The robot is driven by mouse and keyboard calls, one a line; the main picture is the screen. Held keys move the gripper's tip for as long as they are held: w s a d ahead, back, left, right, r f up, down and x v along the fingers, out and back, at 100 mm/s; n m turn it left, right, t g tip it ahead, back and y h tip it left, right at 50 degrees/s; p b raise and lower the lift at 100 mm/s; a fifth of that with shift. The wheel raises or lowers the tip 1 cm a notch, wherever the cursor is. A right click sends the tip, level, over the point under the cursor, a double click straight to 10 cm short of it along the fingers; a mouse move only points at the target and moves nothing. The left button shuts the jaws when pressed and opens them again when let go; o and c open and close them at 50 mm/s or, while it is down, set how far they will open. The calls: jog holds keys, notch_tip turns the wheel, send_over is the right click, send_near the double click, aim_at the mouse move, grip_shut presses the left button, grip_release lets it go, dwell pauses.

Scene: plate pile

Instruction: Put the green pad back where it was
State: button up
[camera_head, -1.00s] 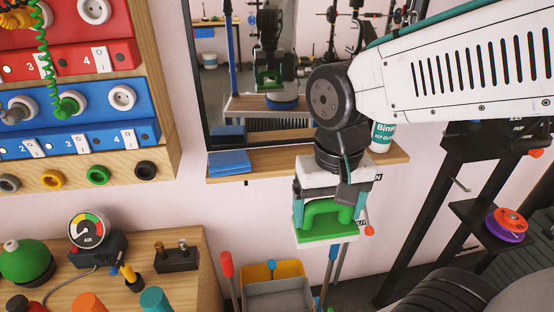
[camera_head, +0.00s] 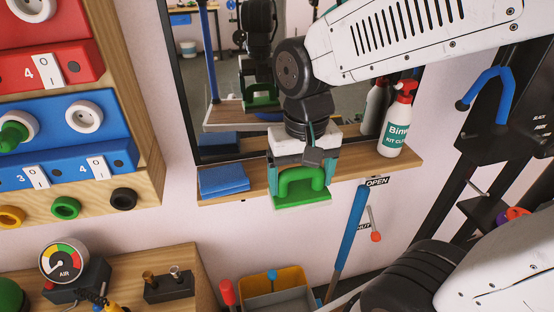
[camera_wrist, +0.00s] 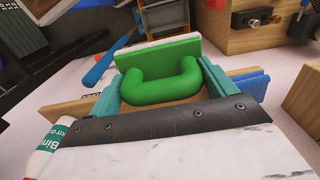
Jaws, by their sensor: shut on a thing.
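The green pad (camera_head: 302,198) has a thick green loop handle and a flat green base; a pale layer shows along its far side in the wrist view (camera_wrist: 158,55). My gripper (camera_head: 301,180) is shut on the handle, its teal fingers at either side. In the head view the pad is in front of the wooden shelf (camera_head: 405,163) below the mirror (camera_head: 225,100), between a folded blue cloth (camera_head: 223,180) and a white spray bottle (camera_head: 397,125). I cannot tell whether the pad touches the shelf.
A panel of red and blue socket boxes (camera_head: 75,130) is on the left wall. A wooden bench (camera_head: 195,280) with an air gauge (camera_head: 64,260) stands at lower left. A yellow and grey bin (camera_head: 285,290) and a blue pole (camera_head: 348,235) are below the shelf.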

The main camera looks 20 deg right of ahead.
jog(key=w, duration=0.4)
jog(key=w+d, duration=0.1)
jog(key=w, duration=0.3)
jog(key=w+f, duration=0.1)
jog(key=w, duration=0.3)
jog(key=shift+d+f, duration=0.1)
jog(key=shift+d, duration=0.15)
jog(key=shift+w+f, duration=0.15)
jog(key=shift+f, duration=1.6)
jog(key=o, duration=0.8)
jog(key=shift+c, duration=0.2)
jog(key=shift+r, duration=0.1)
notch_tip(320, 180, up, 12)
jog(key=s+d+f+n, duration=0.1)
jog(key=s, duration=0.9)
jog(key=s+d+f+n+t, duration=0.1)
jog(key=s+d, duration=0.1)
jog(key=s, duration=0.8)
